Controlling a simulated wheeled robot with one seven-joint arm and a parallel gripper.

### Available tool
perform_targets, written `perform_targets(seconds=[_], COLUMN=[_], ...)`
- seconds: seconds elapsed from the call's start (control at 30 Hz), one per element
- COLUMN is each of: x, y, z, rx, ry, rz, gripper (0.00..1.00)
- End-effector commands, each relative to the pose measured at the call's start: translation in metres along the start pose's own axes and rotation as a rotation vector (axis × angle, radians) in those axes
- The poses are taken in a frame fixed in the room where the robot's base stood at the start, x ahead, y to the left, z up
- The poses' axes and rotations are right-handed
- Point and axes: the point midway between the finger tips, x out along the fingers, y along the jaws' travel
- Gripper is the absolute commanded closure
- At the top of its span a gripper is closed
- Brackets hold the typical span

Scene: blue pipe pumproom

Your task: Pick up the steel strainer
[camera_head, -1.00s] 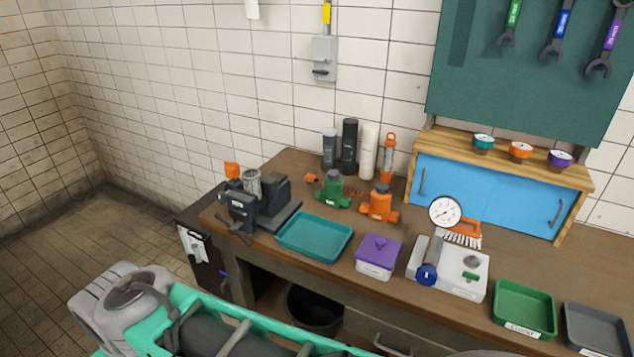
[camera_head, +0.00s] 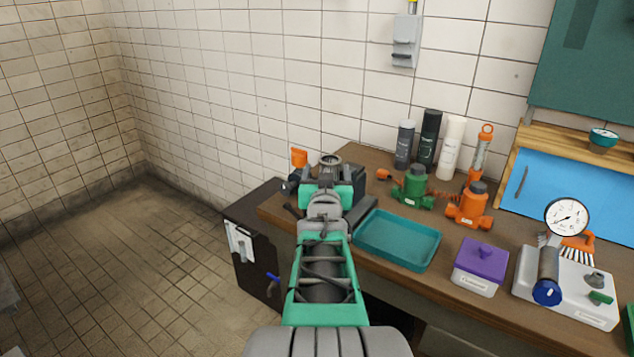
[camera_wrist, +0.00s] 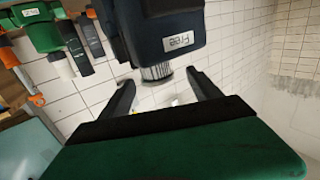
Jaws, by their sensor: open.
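The steel strainer (camera_head: 330,160) is a ribbed metal cylinder at the dark vise (camera_head: 360,192) on the bench's left end. In the head view only its top shows above my arm. In the wrist view, which is turned upside down, the strainer (camera_wrist: 157,73) sticks out past the dark labelled vise block (camera_wrist: 165,30). My gripper (camera_wrist: 159,78) is open and empty, with one finger to each side of the strainer's end in the picture. I cannot tell whether the fingertips reach past it.
A teal tray (camera_head: 398,240), a green valve (camera_head: 413,188) and an orange valve (camera_head: 468,206) stand right of the vise. Several bottles (camera_head: 428,138) stand at the wall. A purple-lidded box (camera_head: 481,265) is further right. Open floor (camera_head: 130,250) lies left of the bench.

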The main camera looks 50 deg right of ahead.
Motion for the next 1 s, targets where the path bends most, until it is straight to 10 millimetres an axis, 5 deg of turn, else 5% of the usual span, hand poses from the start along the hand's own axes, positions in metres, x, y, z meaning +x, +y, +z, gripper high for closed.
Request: perform_targets(seconds=[0.13, 0.6, 0.83, 1.0], x=[0.009, 0.078, 0.081, 0.081], y=[0.017, 0.009, 0.009, 0.009], z=[-0.003, -0.002, -0.001, -0.001], rx=[0.001, 0.002, 0.001, 0.001], ry=[0.041, 0.040, 0.041, 0.041], rz=[0.031, 0.026, 0.025, 0.025], gripper=[0.27, 0.27, 0.27, 0.40])
